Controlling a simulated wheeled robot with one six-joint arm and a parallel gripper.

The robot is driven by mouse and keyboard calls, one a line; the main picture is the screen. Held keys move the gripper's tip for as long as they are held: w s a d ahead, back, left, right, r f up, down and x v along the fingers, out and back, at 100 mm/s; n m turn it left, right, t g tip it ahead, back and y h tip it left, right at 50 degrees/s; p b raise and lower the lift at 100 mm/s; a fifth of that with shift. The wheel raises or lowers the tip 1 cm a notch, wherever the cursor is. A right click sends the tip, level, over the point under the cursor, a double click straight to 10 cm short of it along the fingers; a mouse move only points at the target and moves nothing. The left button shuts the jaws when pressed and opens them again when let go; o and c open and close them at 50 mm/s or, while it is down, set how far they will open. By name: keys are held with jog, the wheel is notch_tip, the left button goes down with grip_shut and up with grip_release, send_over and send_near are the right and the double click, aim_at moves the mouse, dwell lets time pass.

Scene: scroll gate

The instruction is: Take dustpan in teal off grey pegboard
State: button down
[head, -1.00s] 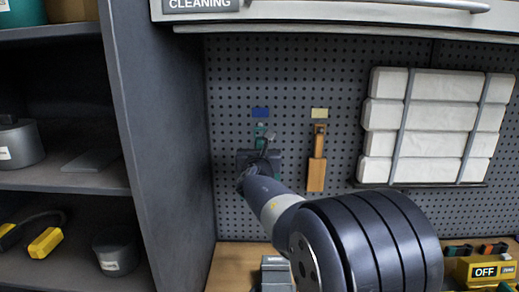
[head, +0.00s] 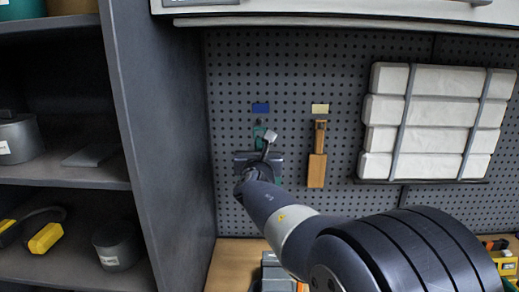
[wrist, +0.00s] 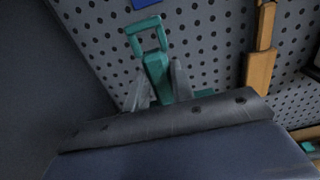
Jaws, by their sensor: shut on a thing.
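The teal dustpan (head: 259,133) is in front of the grey pegboard (head: 225,110), below a blue label (head: 261,108). In the head view my gripper and wrist hide most of it. In the wrist view its teal looped handle (wrist: 155,62) stands up between my grey fingers. My gripper (wrist: 158,88) is shut on that handle below the loop. A small dark peg (head: 259,121) shows above the dustpan in the head view. I see no peg through the loop in the wrist view. The lower part of the dustpan is mostly hidden.
A wooden tool (head: 317,168) hangs just right, under a yellow label (head: 320,108). Strapped white packs (head: 430,125) are farther right. A dark shelf unit (head: 165,150) stands close on the left. A wooden counter (head: 235,262) lies below, with a grey object (head: 275,272) on it.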

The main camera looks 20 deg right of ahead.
jog(key=v, duration=0.5)
jog(key=shift+s, duration=0.1)
jog(key=shift+a, duration=0.1)
dwell(0.3)
